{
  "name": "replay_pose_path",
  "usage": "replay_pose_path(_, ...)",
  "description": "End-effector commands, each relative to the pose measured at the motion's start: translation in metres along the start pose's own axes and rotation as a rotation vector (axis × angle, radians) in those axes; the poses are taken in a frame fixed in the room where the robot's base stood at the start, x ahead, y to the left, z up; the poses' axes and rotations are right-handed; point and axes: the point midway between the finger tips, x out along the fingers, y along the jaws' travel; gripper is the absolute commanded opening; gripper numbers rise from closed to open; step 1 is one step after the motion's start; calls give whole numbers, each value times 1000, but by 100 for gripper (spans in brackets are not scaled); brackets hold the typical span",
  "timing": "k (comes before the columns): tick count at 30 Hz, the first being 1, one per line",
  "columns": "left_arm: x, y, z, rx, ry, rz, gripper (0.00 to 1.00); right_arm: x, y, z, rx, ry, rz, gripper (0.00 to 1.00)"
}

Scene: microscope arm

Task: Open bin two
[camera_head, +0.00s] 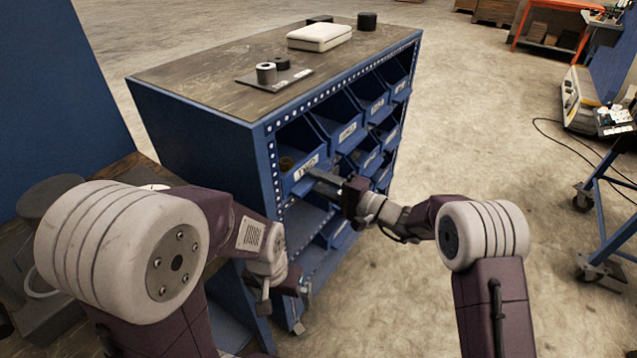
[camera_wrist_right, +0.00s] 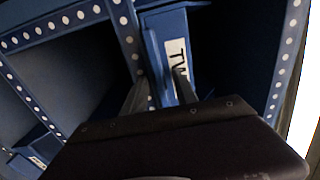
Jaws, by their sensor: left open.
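Bin two (camera_head: 300,178) is a blue bin with a white label, at the near end of the top row in the blue rack. A small yellowish ring-like thing shows inside it. In the right wrist view the bin's front (camera_wrist_right: 154,60) is close, with the letters "TW" readable. My right gripper (camera_head: 318,176) is at the bin's front. Its fingers (camera_wrist_right: 162,90) are apart, with the bin's front edge between them; I cannot tell whether they press on it. My left gripper (camera_head: 281,302) is open and empty, low beside the rack's near corner.
The rack (camera_head: 200,118) holds several other labelled bins (camera_head: 345,132). On its wooden top are a white case (camera_head: 319,36), a dark plate with small cylinders (camera_head: 275,77) and a black cylinder (camera_head: 367,20). A blue wheeled frame (camera_head: 600,220) stands right. The floor between is clear.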

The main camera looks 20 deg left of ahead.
Motion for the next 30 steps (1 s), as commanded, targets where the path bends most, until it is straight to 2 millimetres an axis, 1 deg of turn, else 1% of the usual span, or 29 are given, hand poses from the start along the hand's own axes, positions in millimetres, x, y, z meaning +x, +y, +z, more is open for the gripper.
replay_pose_path(6, 0, 0, 0, 0, 0, 0, 100, 1, 0, 0, 0, 0, 0, 35)
replay_pose_path(7, 0, 0, 0, 0, 0, 0, 100, 1, 0, 0, 0, 0, 0, 29)
replay_pose_path(8, 0, 0, 0, 0, 0, 0, 100, 1, 0, 0, 0, 0, -1, 21)
replay_pose_path(9, 0, 0, 0, 0, 0, 0, 100, 1, 0, 0, 0, 0, -1, 10)
replay_pose_path(10, 0, 0, 0, 0, 0, 0, 100, 1, 0, 0, 0, 0, -1, 1)
replay_pose_path(11, 0, 0, 0, 0, 0, 0, 100, 1, 0, 0, 0, 0, -1, 0)
replay_pose_path(30, 0, 0, 0, 0, 0, 0, 100, 0, 0, 0, 0, 0, 0, 0)
